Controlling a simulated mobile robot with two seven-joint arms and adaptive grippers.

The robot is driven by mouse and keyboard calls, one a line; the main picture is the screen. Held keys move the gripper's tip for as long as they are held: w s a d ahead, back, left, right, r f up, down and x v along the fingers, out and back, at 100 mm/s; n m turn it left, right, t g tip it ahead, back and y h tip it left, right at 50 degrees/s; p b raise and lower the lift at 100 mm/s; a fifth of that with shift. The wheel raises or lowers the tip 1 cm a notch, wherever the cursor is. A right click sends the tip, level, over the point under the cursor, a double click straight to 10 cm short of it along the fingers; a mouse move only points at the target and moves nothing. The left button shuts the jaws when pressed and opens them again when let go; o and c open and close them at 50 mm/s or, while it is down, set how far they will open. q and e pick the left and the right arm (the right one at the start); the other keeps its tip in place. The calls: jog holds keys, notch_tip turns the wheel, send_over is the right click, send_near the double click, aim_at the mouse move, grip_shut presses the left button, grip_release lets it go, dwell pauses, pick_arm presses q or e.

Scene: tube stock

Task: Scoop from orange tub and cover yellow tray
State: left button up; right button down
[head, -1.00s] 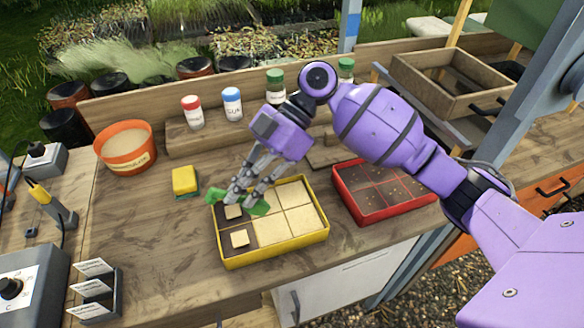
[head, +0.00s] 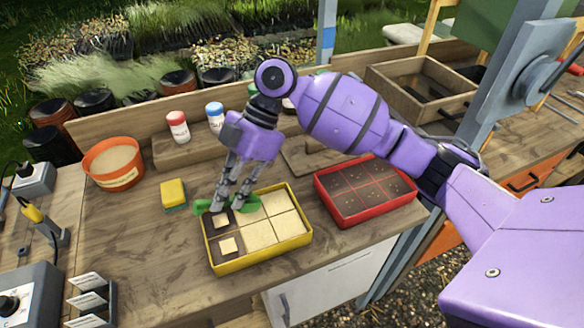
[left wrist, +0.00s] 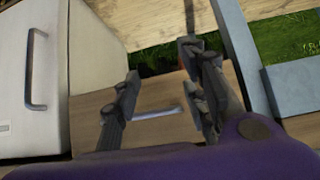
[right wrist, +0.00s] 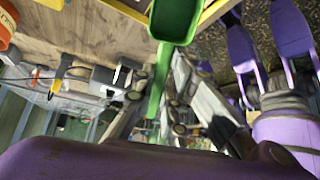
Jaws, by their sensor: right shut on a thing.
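The orange tub (head: 118,181) stands at the left of the bench, filled with pale, fine material. The yellow tray (head: 262,259) lies in the middle. Most of its compartments show a pale cover; the two left ones show dark soil, each with a small pale square patch. My right gripper (head: 229,206) is above the tray's far left compartments, shut on a green scoop (head: 246,204). The scoop also shows in the right wrist view (right wrist: 176,20), its handle between the fingers; its load cannot be made out. My left gripper (left wrist: 163,98) is open and empty, seen only in the left wrist view.
A red tray (head: 365,212) of dark soil lies right of the yellow one. A yellow and green sponge (head: 173,193) lies to its left. Bottles (head: 178,127) stand on a raised shelf behind. A wooden box (head: 420,105) is at the back right. Label holders (head: 88,300) stand front left.

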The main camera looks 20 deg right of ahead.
aim_at(228, 199)
notch_tip(228, 199, up, 3)
jog(key=t+h+p, duration=0.1)
jog(key=h+p, duration=0.1)
jog(key=h, duration=0.1)
jog(key=shift+f, duration=0.15)
jog(key=shift+w+r+t+h, duration=0.1)
jog(key=shift+r+t+h, duration=0.25)
jog(key=shift+h, duration=0.25)
pick_arm(q)
jog(key=w+r+t, duration=0.1)
jog(key=w+r, duration=0.3)
jog(key=r, duration=0.1)
pick_arm(e)
jog(key=shift+t+h, duration=0.25)
jog(key=shift+h, duration=0.35)
pick_arm(q)
jog(key=shift+r, duration=0.15)
